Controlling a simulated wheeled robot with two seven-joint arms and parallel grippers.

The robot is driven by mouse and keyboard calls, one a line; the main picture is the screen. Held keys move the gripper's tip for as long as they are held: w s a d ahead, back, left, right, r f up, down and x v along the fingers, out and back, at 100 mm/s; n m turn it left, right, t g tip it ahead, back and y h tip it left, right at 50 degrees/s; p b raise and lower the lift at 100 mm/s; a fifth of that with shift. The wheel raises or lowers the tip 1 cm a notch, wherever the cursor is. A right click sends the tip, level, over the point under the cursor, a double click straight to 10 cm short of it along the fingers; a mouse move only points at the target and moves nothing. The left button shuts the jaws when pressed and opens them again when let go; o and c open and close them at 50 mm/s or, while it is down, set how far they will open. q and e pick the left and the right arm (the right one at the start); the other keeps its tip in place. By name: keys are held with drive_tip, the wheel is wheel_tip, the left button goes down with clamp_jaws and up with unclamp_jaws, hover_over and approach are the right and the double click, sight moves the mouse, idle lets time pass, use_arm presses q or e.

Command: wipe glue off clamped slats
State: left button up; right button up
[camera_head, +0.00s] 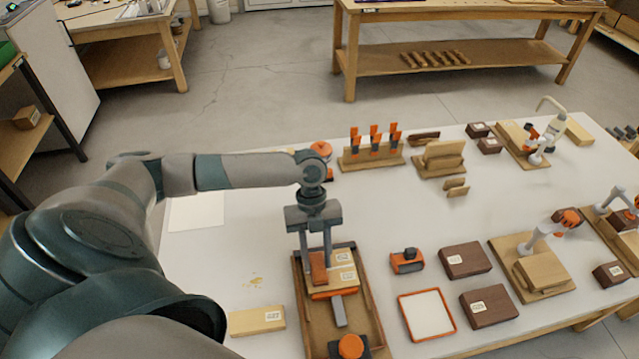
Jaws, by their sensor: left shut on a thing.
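My left gripper (317,254) points down over a wooden tray (298,316) at the front middle of the bench. Its fingers are shut on a small reddish-brown block (319,268). The block is at the clamped slats (343,275), pale pieces with white labels and orange edging; I cannot tell whether it touches them. A grey bar (340,309) and an orange knob (350,345) of the clamp extend toward the front of the tray. No glue can be made out on the slats. My right gripper is out of view.
An orange-rimmed white tray (401,310), an orange-and-black tool (407,261) and dark blocks (465,260) lie to the right. A pale labelled block (257,320) and a yellowish smear (256,282) are left. A rack of orange clamps (373,155) stands behind.

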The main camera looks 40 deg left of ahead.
use_arm(q)
drive_tip(key=shift+s+a, duration=0.1)
drive_tip(key=shift+s+a+p, duration=0.4)
drive_tip(key=shift+s+a, duration=0.25)
drive_tip(key=shift+s, duration=0.05)
drive_tip(key=shift+w+d, duration=0.1)
drive_tip(key=shift+d, duration=0.05)
idle(0.4)
drive_tip(key=shift+w+d, duration=0.6)
drive_tip(key=shift+w, duration=0.1)
drive_tip(key=shift+d, duration=0.1)
drive_tip(key=shift+w+d, duration=0.6)
drive_tip(key=shift+w, duration=0.2)
drive_tip(key=shift+w+d, duration=0.7)
drive_tip(key=shift+w, duration=0.05)
